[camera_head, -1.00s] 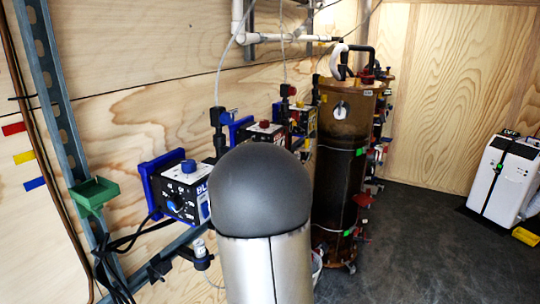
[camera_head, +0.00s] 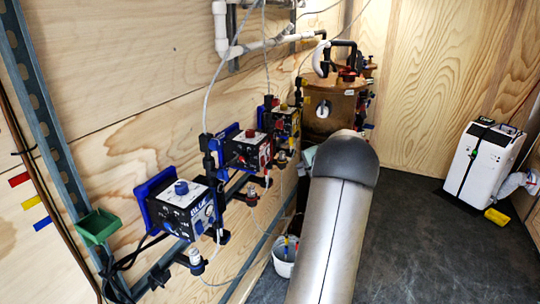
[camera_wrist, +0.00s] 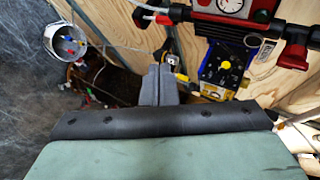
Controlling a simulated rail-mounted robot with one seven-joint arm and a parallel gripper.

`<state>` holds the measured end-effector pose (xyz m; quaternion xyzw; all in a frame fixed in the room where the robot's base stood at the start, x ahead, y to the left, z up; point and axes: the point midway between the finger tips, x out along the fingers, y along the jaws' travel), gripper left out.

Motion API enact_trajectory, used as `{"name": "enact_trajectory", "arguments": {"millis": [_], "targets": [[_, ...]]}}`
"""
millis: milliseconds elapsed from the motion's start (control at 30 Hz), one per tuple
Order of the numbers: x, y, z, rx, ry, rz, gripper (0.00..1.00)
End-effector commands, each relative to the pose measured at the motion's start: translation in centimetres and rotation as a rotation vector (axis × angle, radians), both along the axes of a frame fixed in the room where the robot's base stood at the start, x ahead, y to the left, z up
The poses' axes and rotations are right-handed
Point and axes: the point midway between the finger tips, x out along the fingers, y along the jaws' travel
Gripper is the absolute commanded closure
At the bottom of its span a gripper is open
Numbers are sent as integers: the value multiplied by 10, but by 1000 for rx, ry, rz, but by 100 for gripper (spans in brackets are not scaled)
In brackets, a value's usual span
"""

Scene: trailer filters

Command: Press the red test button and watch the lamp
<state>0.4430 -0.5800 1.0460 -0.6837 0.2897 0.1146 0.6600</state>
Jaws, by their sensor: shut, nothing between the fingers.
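Three control boxes hang on the wooden wall in the head view: a blue-framed box (camera_head: 182,208) with a blue knob, a red-labelled box (camera_head: 254,151) and a yellow box (camera_head: 286,122). A red knob (camera_head: 250,133) tops the middle box; I cannot tell whether it is the test button. The wrist view shows the yellow box (camera_wrist: 222,70) with a yellow knob, and a red-trimmed box with a dial (camera_wrist: 232,8), cut by the top edge. My gripper (camera_wrist: 160,72) is shut and empty, left of the yellow box, touching nothing I can make out. My arm hides it in the head view. I cannot pick out a lamp.
A white bucket (camera_head: 284,268) with wires stands below the boxes; it also shows in the wrist view (camera_wrist: 52,40). A brown tank (camera_head: 342,110) stands behind my arm. Tubes and cables hang along the wall. A white machine (camera_head: 492,160) stands right; the dark floor between is clear.

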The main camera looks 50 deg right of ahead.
Motion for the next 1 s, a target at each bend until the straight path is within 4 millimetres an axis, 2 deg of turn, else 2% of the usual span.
{"name": "enact_trajectory", "arguments": {"millis": [467, 900, 1000], "targets": [[5, 1, 2, 2, -5, 0, 100], [60, 19, 4, 1, -3, 1, 100], [70, 22, -1, 1, -3, 1, 100]]}}
